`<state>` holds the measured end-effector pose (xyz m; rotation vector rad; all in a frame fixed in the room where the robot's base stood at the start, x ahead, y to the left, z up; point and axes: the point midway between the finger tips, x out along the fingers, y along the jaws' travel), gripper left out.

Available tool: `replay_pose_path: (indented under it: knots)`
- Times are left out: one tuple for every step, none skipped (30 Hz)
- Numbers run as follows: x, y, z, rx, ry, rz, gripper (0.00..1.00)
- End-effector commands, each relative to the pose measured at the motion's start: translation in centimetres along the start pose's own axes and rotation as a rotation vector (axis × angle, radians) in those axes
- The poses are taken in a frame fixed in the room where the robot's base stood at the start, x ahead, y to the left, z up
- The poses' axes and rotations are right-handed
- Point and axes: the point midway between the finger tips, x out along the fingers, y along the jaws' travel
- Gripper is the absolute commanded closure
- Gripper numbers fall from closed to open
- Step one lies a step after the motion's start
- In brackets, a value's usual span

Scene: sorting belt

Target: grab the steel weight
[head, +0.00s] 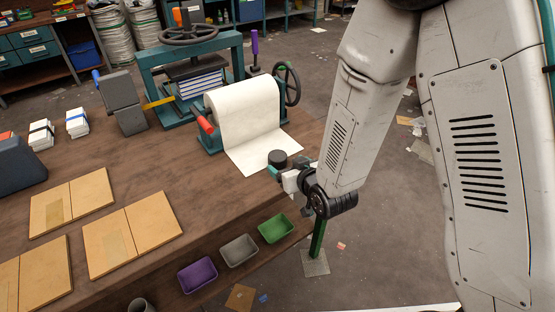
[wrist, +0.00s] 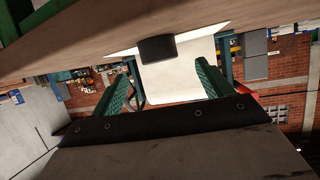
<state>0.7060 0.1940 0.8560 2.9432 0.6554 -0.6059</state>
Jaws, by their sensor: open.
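The steel weight looks to be the short dark cylinder (head: 277,158) at the lower corner of the white paper, near the table's edge. It also shows in the wrist view as a dark block (wrist: 157,49) against the paper. My gripper (head: 275,170) is right beside it in the head view, partly overlapping it. In the wrist view my gripper's two green fingers (wrist: 162,72) are apart, with nothing between them. The weight appears just beyond the fingertips, roughly centred. I cannot tell whether a finger touches it.
A paper roll (head: 243,112) on a stand and a teal press (head: 190,75) stand behind the weight. Purple (head: 198,275), grey (head: 239,250) and green (head: 275,229) bins sit below the table's front edge. Cardboard pieces (head: 132,236) lie to the left on the wooden table (head: 160,170).

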Motion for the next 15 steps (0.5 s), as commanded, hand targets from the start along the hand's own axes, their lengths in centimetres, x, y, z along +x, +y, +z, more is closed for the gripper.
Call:
replay_pose_path:
  knots:
    - [0.4,-0.1,0.2,-0.001,0.005,-0.003,0.21]
    - [0.6,-0.2,0.2,-0.001,0.007,-0.003,0.21]
    - [1.1,-0.2,0.1,-0.001,0.009,-0.003,0.21]
    - [1.4,-0.2,0.1,-0.001,0.01,-0.003,0.21]
    - [1.8,-0.1,0.1,-0.001,0.01,-0.003,0.21]
    - [2.2,-0.1,0.1,-0.001,0.01,-0.003,0.21]
    - [2.6,-0.1,0.1,-0.001,0.01,-0.003,0.21]
    - [2.9,-0.1,0.0,-0.001,0.01,-0.003,0.21]
    - [3.3,0.0,0.0,-0.001,0.009,-0.002,0.21]
    - [3.8,0.0,0.0,-0.001,0.009,-0.002,0.21]
    - [4.2,0.1,-0.1,-0.001,0.009,-0.002,0.21]
    - [4.8,0.1,-0.1,0.0,0.01,-0.002,0.21]
    - [5.3,0.2,-0.2,0.0,0.01,-0.002,0.21]
    - [5.8,0.2,-0.2,0.0,0.009,-0.002,0.21]
    - [6.4,0.2,-0.2,0.0,0.008,-0.002,0.21]
